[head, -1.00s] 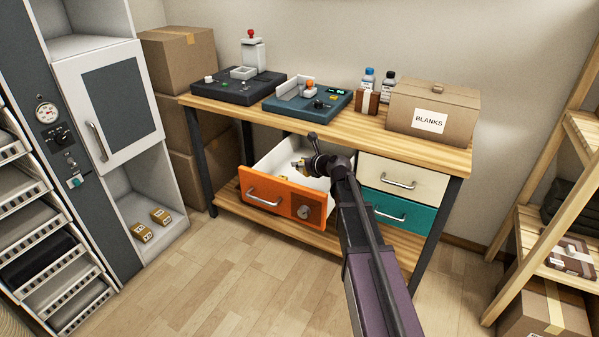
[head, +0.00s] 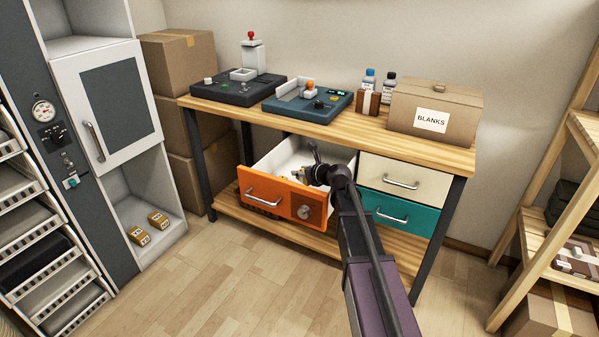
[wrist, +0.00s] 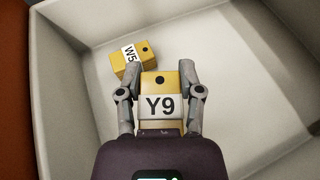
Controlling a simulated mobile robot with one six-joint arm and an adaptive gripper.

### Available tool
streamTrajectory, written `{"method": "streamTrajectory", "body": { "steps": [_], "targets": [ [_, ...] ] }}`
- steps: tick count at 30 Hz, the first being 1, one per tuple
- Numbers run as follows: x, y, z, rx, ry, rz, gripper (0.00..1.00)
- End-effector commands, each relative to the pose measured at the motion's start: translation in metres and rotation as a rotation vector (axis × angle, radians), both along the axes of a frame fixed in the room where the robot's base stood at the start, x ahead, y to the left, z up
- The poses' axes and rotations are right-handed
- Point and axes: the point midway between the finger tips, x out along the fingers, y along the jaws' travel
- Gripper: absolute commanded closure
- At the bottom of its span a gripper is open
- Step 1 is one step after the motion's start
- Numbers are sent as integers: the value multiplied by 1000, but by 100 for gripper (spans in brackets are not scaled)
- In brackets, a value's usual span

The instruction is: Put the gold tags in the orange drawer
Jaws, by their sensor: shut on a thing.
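The orange drawer (head: 270,200) under the bench is pulled open, with a pale inside. In the wrist view, my gripper (wrist: 161,75) is shut on a gold tag marked Y9 (wrist: 160,84), inside or just over the drawer. Whether that tag touches the drawer floor I cannot tell. Another gold tag, marked W5 (wrist: 127,66), lies on the drawer floor (wrist: 235,75) beside it, to the upper left. In the head view, my gripper (head: 297,174) is small and partly hidden by my wrist. Two gold tags (head: 138,235) (head: 158,220) lie in the bottom of the white cabinet.
A cream drawer (head: 390,175) and a teal drawer (head: 385,211) are shut, right of the orange one. The benchtop (head: 350,130) above holds two devices, bottles and a BLANKS box (head: 431,105). Open wooden floor (head: 225,270) lies in front.

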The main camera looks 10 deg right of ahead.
Motion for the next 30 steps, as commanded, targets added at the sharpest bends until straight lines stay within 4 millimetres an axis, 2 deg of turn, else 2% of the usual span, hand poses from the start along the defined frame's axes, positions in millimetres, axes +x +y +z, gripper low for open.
{"method": "streamTrajectory", "body": {
  "steps": [16, 17, 20, 30],
  "targets": [
    [0, 0, -9, 0, 0, 0, 100],
    [0, 0, -9, 0, 0, 0, 49],
    [0, 0, -9, 0, 0, 0, 19],
    [0, 0, -9, 0, 0, 0, 18]
  ]
}}
